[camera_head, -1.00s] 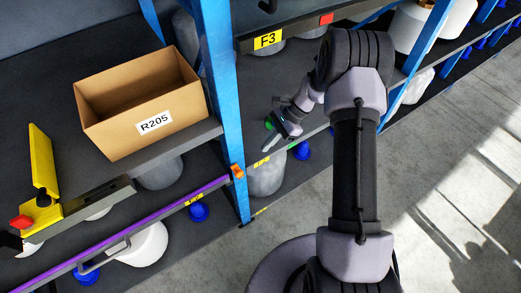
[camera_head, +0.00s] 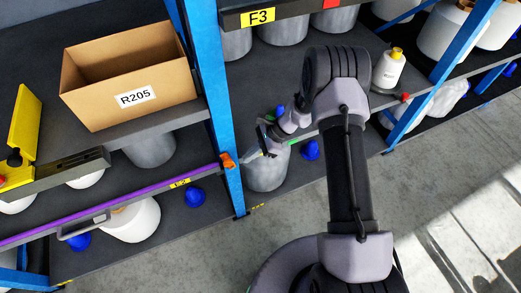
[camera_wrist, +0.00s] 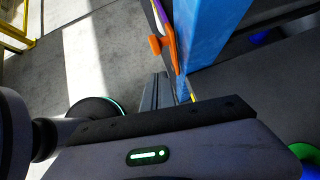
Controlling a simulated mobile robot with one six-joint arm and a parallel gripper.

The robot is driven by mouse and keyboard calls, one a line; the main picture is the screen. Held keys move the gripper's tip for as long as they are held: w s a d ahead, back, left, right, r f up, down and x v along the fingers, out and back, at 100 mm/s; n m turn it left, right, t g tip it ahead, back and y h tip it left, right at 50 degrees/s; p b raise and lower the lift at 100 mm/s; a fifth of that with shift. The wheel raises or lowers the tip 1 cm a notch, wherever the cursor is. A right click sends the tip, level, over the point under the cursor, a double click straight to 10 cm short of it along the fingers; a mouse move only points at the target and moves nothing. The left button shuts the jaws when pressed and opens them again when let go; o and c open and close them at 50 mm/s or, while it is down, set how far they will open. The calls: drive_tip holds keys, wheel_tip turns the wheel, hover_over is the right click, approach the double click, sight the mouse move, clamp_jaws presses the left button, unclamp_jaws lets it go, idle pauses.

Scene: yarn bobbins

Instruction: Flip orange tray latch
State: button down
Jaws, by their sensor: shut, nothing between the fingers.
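The orange latch (camera_head: 228,160) sits at the right end of the purple-edged tray (camera_head: 120,208), against the blue upright post (camera_head: 222,120). In the wrist view the latch (camera_wrist: 162,44) shows ahead, beside the blue post (camera_wrist: 205,35). It looks turned outward from the tray edge, but its exact position is hard to tell. My gripper (camera_head: 264,145) is to the right of the post, in front of the neighbouring shelf bay. In the wrist view its dark fingers (camera_wrist: 155,90) are together and empty, below the latch in the picture and apart from it.
A cardboard box (camera_head: 130,85) labelled R205 stands on the shelf above the tray. A yellow bracket (camera_head: 22,135) is at far left. Grey bobbins (camera_head: 268,170) and a blue cone (camera_head: 311,150) stand near my gripper. The concrete floor (camera_head: 440,190) is open at right.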

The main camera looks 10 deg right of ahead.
sight(230, 162)
drive_tip(key=a, duration=0.3)
drive_tip(key=shift+s+a+b, duration=0.15)
drive_tip(key=shift+s+b, duration=0.05)
drive_tip(key=shift+b, duration=0.15)
drive_tip(key=shift+a+r, duration=0.1)
drive_tip(key=a, duration=0.2)
drive_tip(key=shift+s+a+r, duration=0.1)
drive_tip(key=shift+s+a, duration=0.2)
drive_tip(key=shift+s, duration=0.1)
